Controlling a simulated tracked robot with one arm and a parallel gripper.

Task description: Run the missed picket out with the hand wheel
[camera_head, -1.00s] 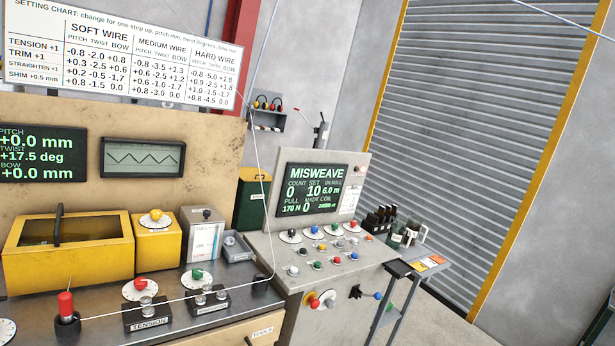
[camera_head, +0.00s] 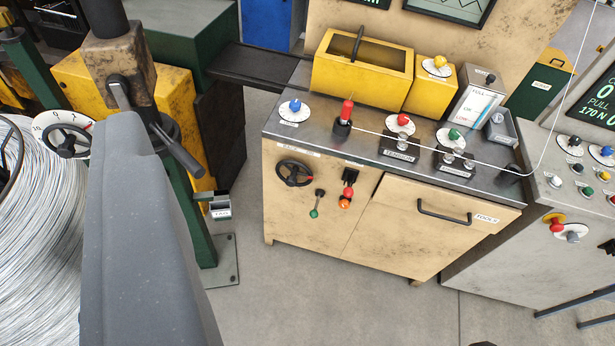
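A black hand wheel (camera_head: 294,173) with a small red mark is on the left front of the tan cabinet (camera_head: 310,225), under a small label that I cannot read. A second dark hand wheel (camera_head: 67,140) stands at the left by a white dial, near the wire coil. I cannot make out a missed picket. A pale wire (camera_head: 455,157) runs from the red-handled post (camera_head: 345,122) across the bench to the right, then up. My gripper is not in view; a grey link that looks like part of my arm fills the lower left.
A green lever (camera_head: 315,206) and a red-orange handle (camera_head: 347,190) stick out beside the wheel. A yellow box (camera_head: 340,85) sits on the bench. A green post (camera_head: 190,215) with a base plate and the wire coil (camera_head: 35,240) stand left. Concrete floor (camera_head: 350,300) before the cabinet is clear.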

